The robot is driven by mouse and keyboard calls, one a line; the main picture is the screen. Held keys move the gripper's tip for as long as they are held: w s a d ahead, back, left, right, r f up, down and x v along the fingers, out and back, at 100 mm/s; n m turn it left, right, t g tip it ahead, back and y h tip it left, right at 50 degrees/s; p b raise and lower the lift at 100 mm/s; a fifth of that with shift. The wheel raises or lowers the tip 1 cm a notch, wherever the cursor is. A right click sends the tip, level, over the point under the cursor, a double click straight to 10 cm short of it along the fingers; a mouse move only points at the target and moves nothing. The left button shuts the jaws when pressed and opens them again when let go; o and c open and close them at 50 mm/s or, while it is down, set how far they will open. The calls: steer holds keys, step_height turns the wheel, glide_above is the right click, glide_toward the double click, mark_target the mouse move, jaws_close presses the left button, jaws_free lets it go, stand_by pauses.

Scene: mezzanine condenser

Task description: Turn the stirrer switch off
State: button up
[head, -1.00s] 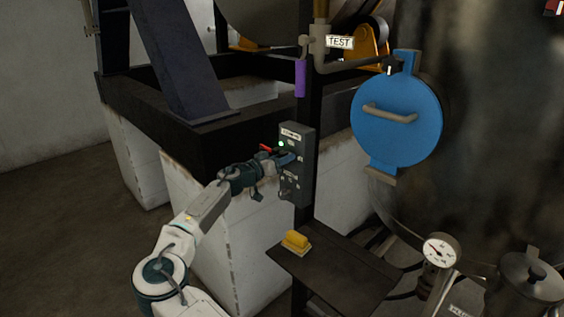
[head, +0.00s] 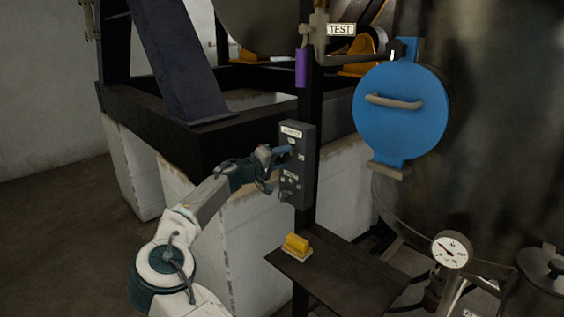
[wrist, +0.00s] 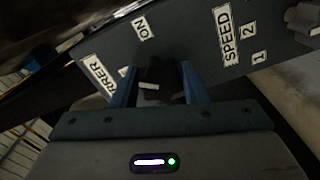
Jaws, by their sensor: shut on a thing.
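The grey stirrer control box (head: 305,165) is mounted on a dark post in the head view. In the wrist view its face (wrist: 185,50) carries a partly hidden stirrer label (wrist: 96,73) and an ON label (wrist: 140,28). My gripper (head: 284,153) is at the upper part of the box. In the wrist view my gripper (wrist: 158,88) has its blue fingers on either side of the black stirrer switch (wrist: 160,76), shut on it. A pale mark shows on the switch. Its exact setting is hard to tell. No lit lamp shows on the box.
A speed label (wrist: 227,36) with numbers lies to the right on the same face. A blue round hatch (head: 400,118) and a pressure gauge (head: 451,250) are to the right.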

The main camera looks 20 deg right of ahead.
steer(key=n, duration=0.3)
steer(key=shift+n, duration=1.8)
steer(key=o, duration=1)
steer(key=shift+c, duration=0.2)
steer(key=shift+a, duration=0.1)
steer(key=b+v, duration=0.2)
steer(key=v, duration=1.1)
steer(key=shift+a, duration=0.35)
steer(key=shift+s, duration=0.1)
